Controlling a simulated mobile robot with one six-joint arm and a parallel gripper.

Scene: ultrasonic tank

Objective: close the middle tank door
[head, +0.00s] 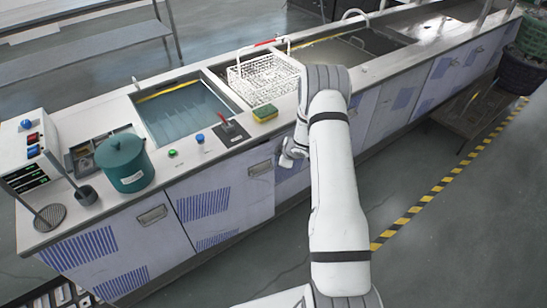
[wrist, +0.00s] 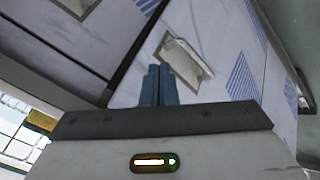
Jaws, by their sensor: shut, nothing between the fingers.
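The tank bench front carries pale lilac doors with blue louvre patches and metal handles. In the wrist view, a door panel (wrist: 212,28) with a metal handle (wrist: 185,58) lies right ahead, and a dark seam parts it from the panel at left. I cannot tell for sure whether this is the middle door or how far it stands open. My gripper (wrist: 159,68) is shut and empty. Its blue-grey fingertips overlap the handle's lower left in the picture; contact is unclear. In the head view, my arm hides part of the bench front, and the fingertips do not show.
The bench top holds a water tank (head: 187,112), a white wire basket (head: 265,79), a green pot (head: 124,164), a yellow sponge (head: 265,113) and a control box (head: 33,150). Yellow-black floor tape (head: 430,197) runs at right.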

